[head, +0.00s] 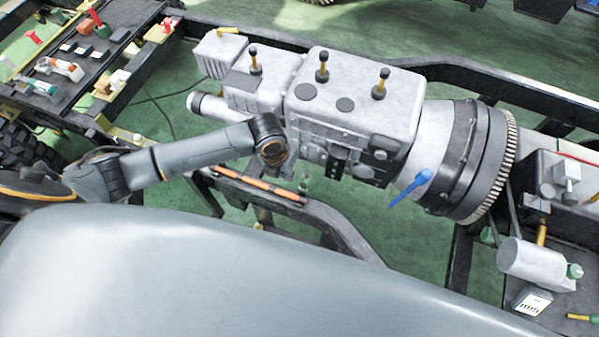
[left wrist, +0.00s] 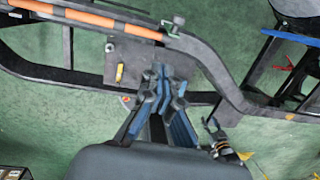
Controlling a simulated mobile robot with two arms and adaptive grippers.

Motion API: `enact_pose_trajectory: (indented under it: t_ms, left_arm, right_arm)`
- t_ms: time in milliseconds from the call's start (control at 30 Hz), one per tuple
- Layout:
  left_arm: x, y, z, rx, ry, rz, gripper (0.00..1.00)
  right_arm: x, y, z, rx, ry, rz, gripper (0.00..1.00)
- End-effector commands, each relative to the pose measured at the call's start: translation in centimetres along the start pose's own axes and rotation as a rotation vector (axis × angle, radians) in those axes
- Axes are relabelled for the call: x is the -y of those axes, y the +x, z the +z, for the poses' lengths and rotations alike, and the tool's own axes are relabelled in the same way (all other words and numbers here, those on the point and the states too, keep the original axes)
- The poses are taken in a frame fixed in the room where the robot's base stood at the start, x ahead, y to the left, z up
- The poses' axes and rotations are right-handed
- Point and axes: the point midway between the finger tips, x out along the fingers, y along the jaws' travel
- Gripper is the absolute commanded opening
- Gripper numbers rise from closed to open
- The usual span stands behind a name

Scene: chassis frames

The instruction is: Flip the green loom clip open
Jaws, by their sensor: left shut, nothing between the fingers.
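The orange loom (head: 258,184) runs along a dark frame rail below the gearbox; it also shows at the top of the left wrist view (left wrist: 95,18). A small upright grey-green piece (head: 304,183) stands at its right end and shows grey in the left wrist view (left wrist: 173,25). It may be the loom clip; no clearly green clip is visible on the loom, and I cannot tell a lid's position. My left gripper (left wrist: 163,72) is shut and empty, apart from the loom and that piece. In the head view my left wrist hides it.
The grey gearbox (head: 350,108) stands close behind my left wrist. A blue-handled tool (head: 410,187) is at its right. A bracket plate with a yellow part (left wrist: 119,72) hangs by the rail near my fingers. Green floor is open below the rail.

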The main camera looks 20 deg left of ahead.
Motion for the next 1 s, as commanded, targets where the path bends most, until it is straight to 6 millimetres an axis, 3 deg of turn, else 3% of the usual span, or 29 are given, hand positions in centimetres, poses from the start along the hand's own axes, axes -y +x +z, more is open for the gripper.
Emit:
enact_pose_trajectory:
  t_ms: [233,300,600,1000]
  left_arm:
    - [0.1,5.6,0.0,-0.002,-0.004,0.0,0.0]
    - [0.3,6.8,0.9,0.005,-0.002,-0.002,0.0]
    - [0.9,8.0,2.7,0.002,-0.001,0.0,0.0]
    - [1.0,7.9,3.0,0.002,-0.001,0.001,0.0]
  right_arm:
    - [0.0,0.1,-0.1,-0.002,0.0,0.0,0.43]
    - [0.0,1.8,-0.1,-0.003,0.0,0.0,0.43]
    - [0.1,3.9,0.2,-0.002,0.0,0.0,0.43]
    - [0.1,4.0,0.2,-0.002,0.001,0.0,0.43]
